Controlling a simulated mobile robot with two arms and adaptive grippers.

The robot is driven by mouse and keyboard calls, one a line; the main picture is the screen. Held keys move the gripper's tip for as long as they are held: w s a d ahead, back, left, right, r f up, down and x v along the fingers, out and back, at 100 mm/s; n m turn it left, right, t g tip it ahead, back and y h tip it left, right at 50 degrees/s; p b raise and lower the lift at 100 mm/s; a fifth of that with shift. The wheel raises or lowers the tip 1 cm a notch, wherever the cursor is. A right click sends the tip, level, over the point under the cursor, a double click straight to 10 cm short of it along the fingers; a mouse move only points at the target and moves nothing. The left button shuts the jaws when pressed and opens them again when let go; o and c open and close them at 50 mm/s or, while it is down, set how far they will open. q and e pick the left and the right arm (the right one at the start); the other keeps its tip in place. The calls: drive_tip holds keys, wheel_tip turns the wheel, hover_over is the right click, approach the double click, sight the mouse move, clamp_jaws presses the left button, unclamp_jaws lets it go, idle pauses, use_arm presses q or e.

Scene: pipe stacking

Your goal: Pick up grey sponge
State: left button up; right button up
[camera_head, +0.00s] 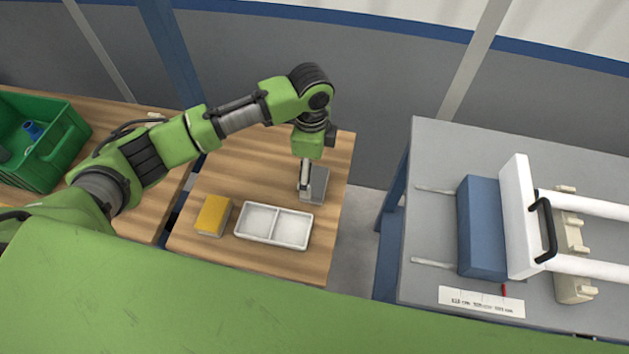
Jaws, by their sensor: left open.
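A grey sponge (319,185) sits on the wooden table, behind the right end of the white tray. My left gripper (305,186) reaches down from above at the sponge's left side and covers part of it. The gripper is open; one finger shows against the sponge, and the other is hard to make out. I cannot tell whether the finger touches the sponge. My right gripper is not in view.
A white two-compartment tray (242,232) stands in front of the sponge, with a yellow sponge (213,215) left of it. A green crate (70,143) is at the far left. A grey table (430,150) with a blue block (481,228) and white pipes (590,205) is at right.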

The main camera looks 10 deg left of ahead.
sight(314, 180)
use_arm(q)
drive_tip(key=shift+d+f, duration=0.1)
drive_tip(key=shift+f, duration=0.45)
drive_tip(key=f, duration=0.1)
drive_tip(key=f+p, duration=0.1)
drive_tip(key=f, duration=0.1)
drive_tip(key=shift+d+f+p, duration=0.25)
drive_tip(key=shift+f+p, duration=0.05)
drive_tip(key=shift+f, duration=0.45)
drive_tip(key=shift+c, duration=0.2)
drive_tip(key=c, duration=1)
